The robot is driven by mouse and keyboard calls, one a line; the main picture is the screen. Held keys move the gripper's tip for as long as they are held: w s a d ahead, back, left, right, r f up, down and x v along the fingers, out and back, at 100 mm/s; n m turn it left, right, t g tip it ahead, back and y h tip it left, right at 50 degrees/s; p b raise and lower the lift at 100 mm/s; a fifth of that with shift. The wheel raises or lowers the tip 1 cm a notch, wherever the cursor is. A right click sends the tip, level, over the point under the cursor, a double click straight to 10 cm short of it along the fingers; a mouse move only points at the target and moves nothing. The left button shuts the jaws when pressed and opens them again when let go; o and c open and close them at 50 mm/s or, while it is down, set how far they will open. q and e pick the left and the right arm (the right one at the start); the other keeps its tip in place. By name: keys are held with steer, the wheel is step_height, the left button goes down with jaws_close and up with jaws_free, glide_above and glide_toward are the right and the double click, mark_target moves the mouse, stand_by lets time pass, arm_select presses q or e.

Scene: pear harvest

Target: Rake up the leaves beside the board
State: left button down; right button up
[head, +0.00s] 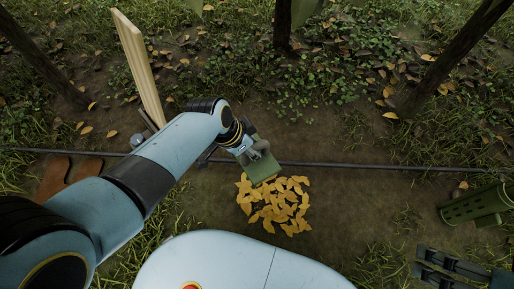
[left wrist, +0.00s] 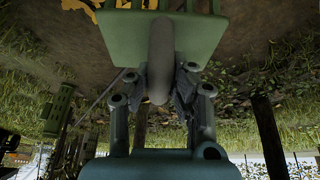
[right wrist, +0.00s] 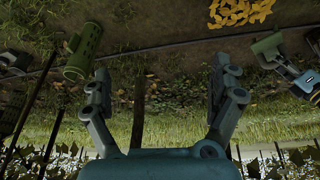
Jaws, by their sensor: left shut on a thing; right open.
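A pile of yellow leaves (head: 272,206) lies on bare soil in the middle of the head view; it also shows at the top of the right wrist view (right wrist: 242,11). My left gripper (head: 248,148) is shut on the grey handle (left wrist: 160,60) of a green hand rake (head: 263,168). The rake's head is at the back edge of the pile; I cannot tell whether it touches the leaves. A pale wooden board (head: 141,66) stands upright and tilted, left of the rake. My right gripper (right wrist: 160,85) is open and empty, near the lower right corner of the head view (head: 450,266).
A green slotted container (head: 475,206) is at the right. A thin dark pipe (head: 350,167) crosses the ground behind the pile. Tree trunks (head: 455,55) and scattered leaves stand beyond it. Soil right of the pile is clear.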

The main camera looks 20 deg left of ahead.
mark_target(253, 160)
arm_select(q)
steer(key=shift+d+f, duration=0.15)
steer(key=shift+f, duration=0.65)
step_height(253, 160, down, 3)
steer(key=b, duration=0.3)
steer(key=shift+r, duration=0.2)
steer(key=shift+f+b, duration=0.5)
steer(key=shift+f, duration=0.05)
steer(key=shift+f+b, duration=0.3)
steer(key=shift+b, duration=0.05)
steer(key=shift+f, duration=0.1)
arm_select(e)
step_height(253, 160, down, 6)
steer(key=w+t, duration=0.1)
steer(key=t, duration=0.5)
steer(key=shift+w+a, duration=0.15)
steer(key=shift+a, duration=0.05)
